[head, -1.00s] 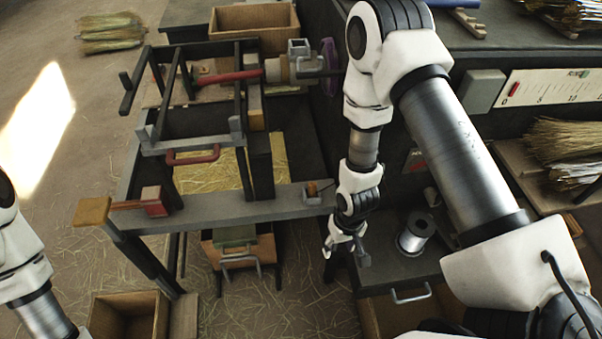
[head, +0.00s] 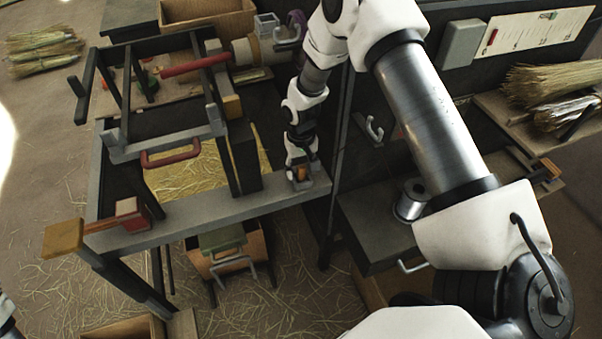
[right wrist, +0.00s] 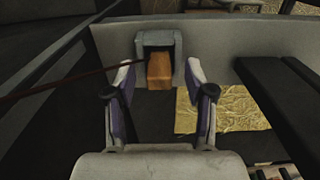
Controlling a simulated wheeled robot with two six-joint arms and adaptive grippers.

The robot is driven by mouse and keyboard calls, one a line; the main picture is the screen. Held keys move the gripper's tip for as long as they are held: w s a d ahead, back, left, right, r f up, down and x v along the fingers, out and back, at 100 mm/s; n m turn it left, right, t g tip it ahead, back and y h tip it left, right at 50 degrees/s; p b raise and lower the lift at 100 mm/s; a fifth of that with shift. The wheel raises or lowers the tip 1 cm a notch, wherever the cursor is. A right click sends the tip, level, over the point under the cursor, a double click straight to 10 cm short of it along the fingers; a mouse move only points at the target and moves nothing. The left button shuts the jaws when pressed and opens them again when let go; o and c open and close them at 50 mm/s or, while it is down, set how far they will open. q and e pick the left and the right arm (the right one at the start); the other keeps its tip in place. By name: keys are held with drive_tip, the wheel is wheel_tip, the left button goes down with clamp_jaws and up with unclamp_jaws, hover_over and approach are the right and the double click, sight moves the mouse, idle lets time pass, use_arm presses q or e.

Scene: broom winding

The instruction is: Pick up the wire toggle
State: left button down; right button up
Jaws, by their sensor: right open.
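The wire toggle looks to be the small orange-brown block (right wrist: 159,70) in a grey bracket (right wrist: 175,42) on the bench's beam in the right wrist view. A thin dark wire (right wrist: 70,83) runs to it from the left. My right gripper (right wrist: 162,88) is open, with one finger on each side of the block's line and the block just ahead of the tips. I cannot tell whether they touch. In the head view my right gripper (head: 300,178) points down at the right end of the grey beam (head: 215,208) and largely hides the toggle. My left gripper is out of view.
A red handle (head: 178,158) and a red block (head: 130,213) sit on the bench frame left of the gripper. A wire spool (head: 411,199) stands on a dark cabinet to the right. An open wooden box (head: 255,252) is below the beam.

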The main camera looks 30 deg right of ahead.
drive_tip(key=c, duration=1)
drive_tip(key=shift+o, duration=0.2)
drive_tip(key=shift+r, duration=0.1)
